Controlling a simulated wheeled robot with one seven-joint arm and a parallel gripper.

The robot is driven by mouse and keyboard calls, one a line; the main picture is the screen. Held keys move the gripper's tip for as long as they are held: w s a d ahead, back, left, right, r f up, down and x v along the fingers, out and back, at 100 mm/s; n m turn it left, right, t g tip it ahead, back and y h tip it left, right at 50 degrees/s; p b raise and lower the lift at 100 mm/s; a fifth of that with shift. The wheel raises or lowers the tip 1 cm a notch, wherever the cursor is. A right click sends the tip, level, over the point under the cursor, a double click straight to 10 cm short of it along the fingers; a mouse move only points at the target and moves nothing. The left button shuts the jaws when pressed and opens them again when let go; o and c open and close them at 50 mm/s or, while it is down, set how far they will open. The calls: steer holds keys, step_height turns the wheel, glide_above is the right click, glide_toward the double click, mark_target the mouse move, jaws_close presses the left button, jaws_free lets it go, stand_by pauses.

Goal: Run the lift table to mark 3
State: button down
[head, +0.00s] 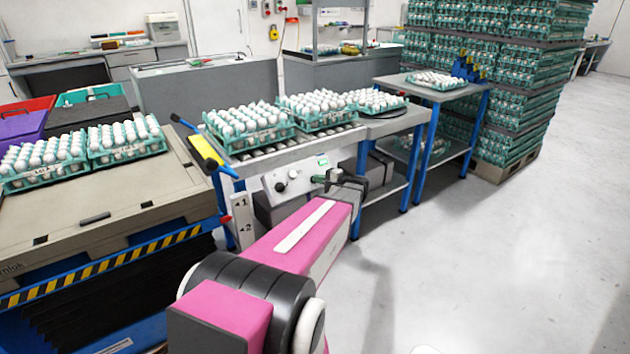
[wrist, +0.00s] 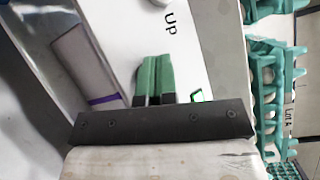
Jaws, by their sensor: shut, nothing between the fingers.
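The lift table (head: 110,230) stands at the left, with a striped edge and a black bellows under its top. A white scale (head: 243,217) beside it shows marks 1 and 2; mark 3 is not visible. A red pointer (head: 226,219) sits at the table's corner, level with a point between marks 1 and 2. A white control panel (head: 300,176) with dark knobs and a small green display (head: 323,162) is under the roller bench. My gripper (head: 320,180) is in front of the panel. In the wrist view its green fingers (wrist: 154,78) are together and empty, near the printed word UP (wrist: 170,23).
Egg trays (head: 125,148) rest on the lift table, and more egg trays (head: 250,130) are on the roller bench. A blue-legged side table (head: 440,92) and tall egg stacks (head: 510,130) stand behind right. The floor at right is clear.

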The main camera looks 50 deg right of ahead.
steer(key=shift+w+d+f, duration=0.1)
steer(key=shift+w+f, duration=0.25)
steer(key=shift+w, duration=0.05)
stand_by(2.4)
steer(key=shift+s+r, duration=0.1)
steer(key=shift+s, duration=0.05)
stand_by(3.9)
steer(key=shift+s+a+r, duration=0.2)
steer(key=shift+s+r, duration=0.35)
steer(key=shift+s, duration=0.1)
